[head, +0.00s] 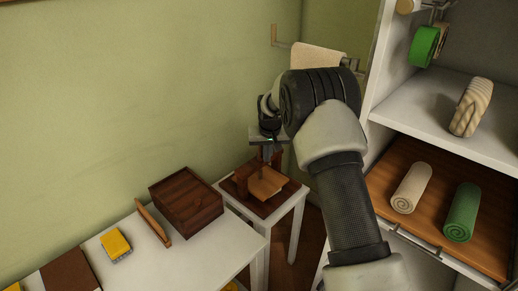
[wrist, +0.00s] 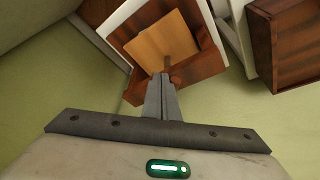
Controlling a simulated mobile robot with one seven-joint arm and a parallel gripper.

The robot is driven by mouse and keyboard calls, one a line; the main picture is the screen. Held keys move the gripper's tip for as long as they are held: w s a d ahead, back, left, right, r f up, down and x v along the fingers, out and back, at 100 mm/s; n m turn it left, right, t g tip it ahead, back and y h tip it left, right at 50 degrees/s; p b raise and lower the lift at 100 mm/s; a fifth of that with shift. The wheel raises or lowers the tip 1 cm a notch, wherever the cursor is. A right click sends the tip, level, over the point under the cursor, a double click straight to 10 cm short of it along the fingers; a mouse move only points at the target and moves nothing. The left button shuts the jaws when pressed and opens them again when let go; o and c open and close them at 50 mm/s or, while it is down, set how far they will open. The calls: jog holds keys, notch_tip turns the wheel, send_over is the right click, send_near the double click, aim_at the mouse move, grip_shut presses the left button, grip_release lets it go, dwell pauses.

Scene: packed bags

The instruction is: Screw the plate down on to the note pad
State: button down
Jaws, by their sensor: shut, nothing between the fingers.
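A small wooden press stands on a small white table in the corner. Its dark brown base (head: 284,196) carries a flat tan square piece (head: 267,184), which also shows in the wrist view (wrist: 150,42). I cannot tell whether this square is the plate or the note pad, and I cannot see a separate second layer. A short dark brown post (wrist: 167,63) stands over the square. My gripper (wrist: 162,77) is shut and empty, with its fingertips by the end of the post; I cannot tell whether they touch. In the head view it is over the press (head: 267,148), partly hidden by my wrist.
A white table (head: 190,262) at the left bears a dark wooden box (head: 186,202), a leaning wooden board (head: 153,224) and a yellow block (head: 115,244). Shelves with rolled towels stand at the right.

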notch_tip(320, 180, up, 7)
jog(key=p, duration=0.4)
jog(key=shift+w+d, duration=0.35)
jog(key=shift+d, duration=0.05)
jog(key=shift+r, duration=0.1)
dwell(0.4)
